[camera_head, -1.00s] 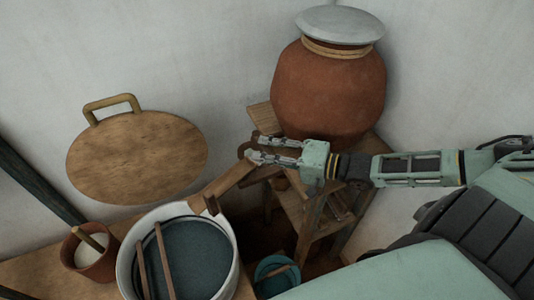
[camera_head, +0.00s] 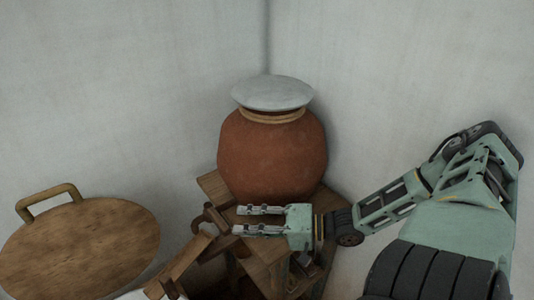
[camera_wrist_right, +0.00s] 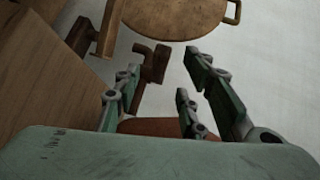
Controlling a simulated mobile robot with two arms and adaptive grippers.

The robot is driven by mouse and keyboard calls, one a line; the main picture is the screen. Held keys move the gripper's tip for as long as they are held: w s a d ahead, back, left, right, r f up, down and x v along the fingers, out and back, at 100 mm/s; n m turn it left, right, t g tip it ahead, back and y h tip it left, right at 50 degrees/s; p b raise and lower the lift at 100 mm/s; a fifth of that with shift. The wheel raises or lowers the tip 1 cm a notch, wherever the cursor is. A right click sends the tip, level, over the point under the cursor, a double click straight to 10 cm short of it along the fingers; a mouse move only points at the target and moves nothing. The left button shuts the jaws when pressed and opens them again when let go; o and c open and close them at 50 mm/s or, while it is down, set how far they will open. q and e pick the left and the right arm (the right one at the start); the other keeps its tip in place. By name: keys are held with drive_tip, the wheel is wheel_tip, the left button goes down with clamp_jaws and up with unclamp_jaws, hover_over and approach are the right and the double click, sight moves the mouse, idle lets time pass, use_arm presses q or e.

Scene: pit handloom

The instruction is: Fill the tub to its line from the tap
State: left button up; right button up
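The tap (camera_head: 212,218) is a brown, hooked wooden piece beside the large clay pot (camera_head: 272,155). It also shows in the right wrist view (camera_wrist_right: 152,62), ahead of my fingers. My right gripper (camera_head: 240,220) is open and empty, its fingers pointing left just short of the tap. It also shows in the wrist view (camera_wrist_right: 160,85). A wooden spout (camera_head: 182,262) slopes down and left below the tap. Only a sliver of a pale rim, likely the tub (camera_head: 140,295), shows at the bottom edge. Its water and line are out of view. My left gripper is out of view.
The pot has a grey lid (camera_head: 272,92) and sits on a wooden stand (camera_head: 270,262) in the wall corner. A round wooden board with a handle (camera_head: 80,248) leans at the left. The wall space above is clear.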

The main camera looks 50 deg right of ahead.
drive_tip(key=shift+v, duration=2.4)
